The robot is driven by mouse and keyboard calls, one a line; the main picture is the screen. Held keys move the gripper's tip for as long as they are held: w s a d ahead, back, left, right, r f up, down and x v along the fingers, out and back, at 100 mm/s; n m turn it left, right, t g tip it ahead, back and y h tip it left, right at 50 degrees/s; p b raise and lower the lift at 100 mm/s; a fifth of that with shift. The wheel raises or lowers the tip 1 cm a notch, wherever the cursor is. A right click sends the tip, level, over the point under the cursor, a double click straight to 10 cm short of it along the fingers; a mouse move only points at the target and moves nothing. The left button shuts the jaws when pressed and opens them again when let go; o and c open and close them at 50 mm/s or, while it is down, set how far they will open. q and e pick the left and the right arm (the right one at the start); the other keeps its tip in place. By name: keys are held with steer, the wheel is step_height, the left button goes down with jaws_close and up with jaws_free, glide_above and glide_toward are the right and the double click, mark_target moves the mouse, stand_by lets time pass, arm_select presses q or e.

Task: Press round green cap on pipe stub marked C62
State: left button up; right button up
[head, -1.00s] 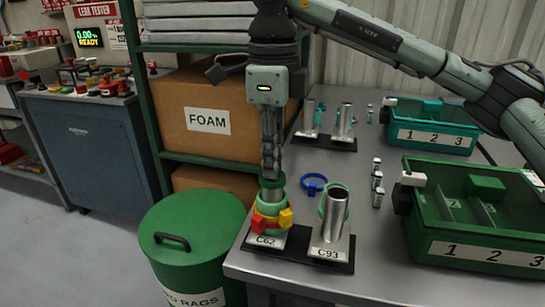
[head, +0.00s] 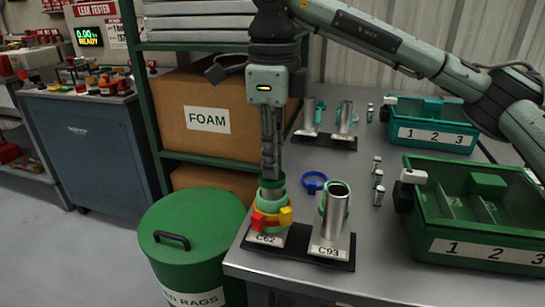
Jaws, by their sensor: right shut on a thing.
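My right gripper (head: 270,172) points straight down, shut on the round green cap (head: 271,184). The cap is at the top of the pipe stub marked C62 (head: 269,240), at the table's near left corner. The fingers partly cover the cap, and I cannot tell how far down it sits on the pipe. A pale green band is around this stub, with a red and yellow clamp (head: 271,221) below it. My left gripper is not in view.
An open pipe stub marked C93 (head: 334,220) stands just right on the same black base. A blue ring (head: 314,182) lies behind it. A green divided bin (head: 480,250) stands at right. A green rag drum (head: 195,245) is below the table's left edge.

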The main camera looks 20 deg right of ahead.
steer(key=shift+f, duration=0.15)
steer(key=o, duration=1.2)
steer(key=shift+r+p, duration=2.55)
steer(key=shift+r, duration=1.5)
jaws_close()
